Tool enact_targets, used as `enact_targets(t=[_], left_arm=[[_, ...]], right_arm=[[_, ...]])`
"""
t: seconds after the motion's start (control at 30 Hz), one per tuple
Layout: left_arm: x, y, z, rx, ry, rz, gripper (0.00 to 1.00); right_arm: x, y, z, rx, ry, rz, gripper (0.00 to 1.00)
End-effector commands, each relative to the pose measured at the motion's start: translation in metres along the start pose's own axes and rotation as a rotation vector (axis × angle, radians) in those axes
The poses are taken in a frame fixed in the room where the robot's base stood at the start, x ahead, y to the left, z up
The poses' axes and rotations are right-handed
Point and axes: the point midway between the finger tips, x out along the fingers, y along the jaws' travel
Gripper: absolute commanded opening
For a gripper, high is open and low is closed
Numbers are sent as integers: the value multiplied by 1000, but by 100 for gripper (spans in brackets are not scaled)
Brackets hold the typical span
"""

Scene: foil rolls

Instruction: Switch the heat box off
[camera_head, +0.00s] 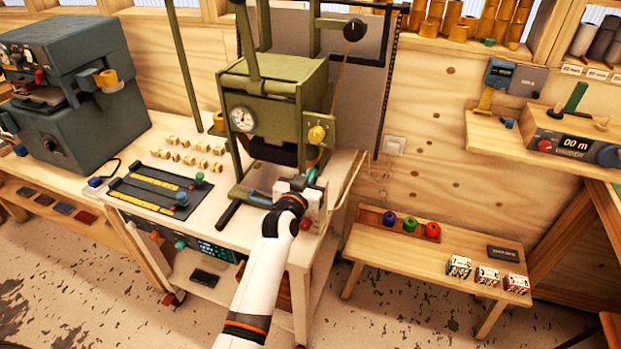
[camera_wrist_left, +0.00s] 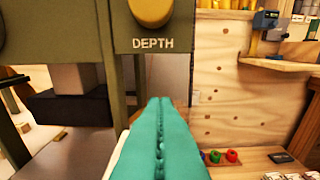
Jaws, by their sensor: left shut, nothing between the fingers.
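The olive-green press stands on the white bench, with a box-shaped head (camera_head: 275,90) that looks like the heat box. A round white gauge (camera_head: 243,119) is on its front. A yellow knob (camera_head: 317,133) sits on its right side plate; in the wrist view this knob (camera_wrist_left: 152,10) is above the word DEPTH. I cannot tell which control is the heat box switch. My left gripper (camera_head: 311,176) is below the yellow knob, at the press's right side. Its teal fingers (camera_wrist_left: 160,135) are shut with nothing between them. My right gripper is not in view.
A red knob (camera_head: 305,224) shows just below my left wrist. A panel with a teal display (camera_head: 215,250) is under the bench top. A black tray with yellow strips (camera_head: 150,190) lies left of the press. A low wooden bench (camera_head: 425,258) stands to the right.

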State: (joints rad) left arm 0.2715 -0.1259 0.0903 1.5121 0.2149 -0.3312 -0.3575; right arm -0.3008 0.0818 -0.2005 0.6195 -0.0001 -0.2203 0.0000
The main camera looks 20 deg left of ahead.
Motion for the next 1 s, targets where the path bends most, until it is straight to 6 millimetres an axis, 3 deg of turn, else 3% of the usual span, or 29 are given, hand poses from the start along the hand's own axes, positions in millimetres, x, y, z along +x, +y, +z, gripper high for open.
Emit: enact_targets(t=[0.2,0.57,0.77,1.0], left_arm=[[4,0,-14,0,-3,0,0],[4,0,-15,0,-2,0,0],[6,0,-12,1,64,-1,0],[7,0,-18,0,66,-1,0]], right_arm=[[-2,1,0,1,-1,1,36],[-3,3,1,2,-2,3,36],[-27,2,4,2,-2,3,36],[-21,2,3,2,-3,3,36]])
